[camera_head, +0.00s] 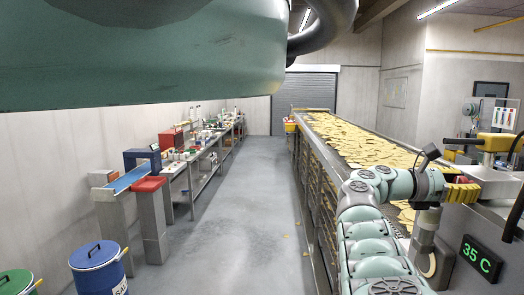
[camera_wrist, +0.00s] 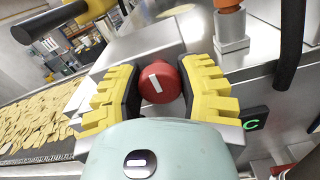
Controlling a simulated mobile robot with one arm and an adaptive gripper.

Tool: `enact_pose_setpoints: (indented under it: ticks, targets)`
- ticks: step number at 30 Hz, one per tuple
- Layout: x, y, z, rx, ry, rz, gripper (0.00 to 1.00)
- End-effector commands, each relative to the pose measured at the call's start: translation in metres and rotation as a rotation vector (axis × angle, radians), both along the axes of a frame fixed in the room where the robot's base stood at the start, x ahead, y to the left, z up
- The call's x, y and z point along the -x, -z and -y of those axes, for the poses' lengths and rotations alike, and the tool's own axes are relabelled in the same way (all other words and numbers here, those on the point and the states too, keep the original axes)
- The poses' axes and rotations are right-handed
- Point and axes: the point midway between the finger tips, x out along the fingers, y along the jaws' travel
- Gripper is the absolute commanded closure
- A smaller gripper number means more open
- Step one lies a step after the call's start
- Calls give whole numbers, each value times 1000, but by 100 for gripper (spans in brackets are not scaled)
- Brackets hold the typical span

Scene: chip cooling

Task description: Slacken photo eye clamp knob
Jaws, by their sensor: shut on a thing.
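A round red knob (camera_wrist: 159,84) with a white line across its face shows in the wrist view. It sits between the black pads of my gripper's two yellow fingers (camera_wrist: 162,80), which are shut on it from both sides. The white line stands nearly upright, slightly tilted. In the head view my gripper (camera_head: 461,192) is at the right, beside the conveyor, and the knob is hidden there. A grey metal housing (camera_wrist: 148,42) lies behind the knob.
A conveyor (camera_head: 352,146) covered in chips runs away to the back. A display (camera_head: 481,258) reads 35 C at the lower right. In the wrist view, an orange-topped fitting (camera_wrist: 230,25) and a black cable (camera_wrist: 291,40) are close by.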

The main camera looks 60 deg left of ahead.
Motion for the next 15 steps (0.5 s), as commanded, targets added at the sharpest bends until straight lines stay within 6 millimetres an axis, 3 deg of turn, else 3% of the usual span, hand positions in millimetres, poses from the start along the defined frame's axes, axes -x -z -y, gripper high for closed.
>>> enact_pose_setpoints:
  ticks: [15]
  targets:
    - [0,2,1,-80,2,66,100]
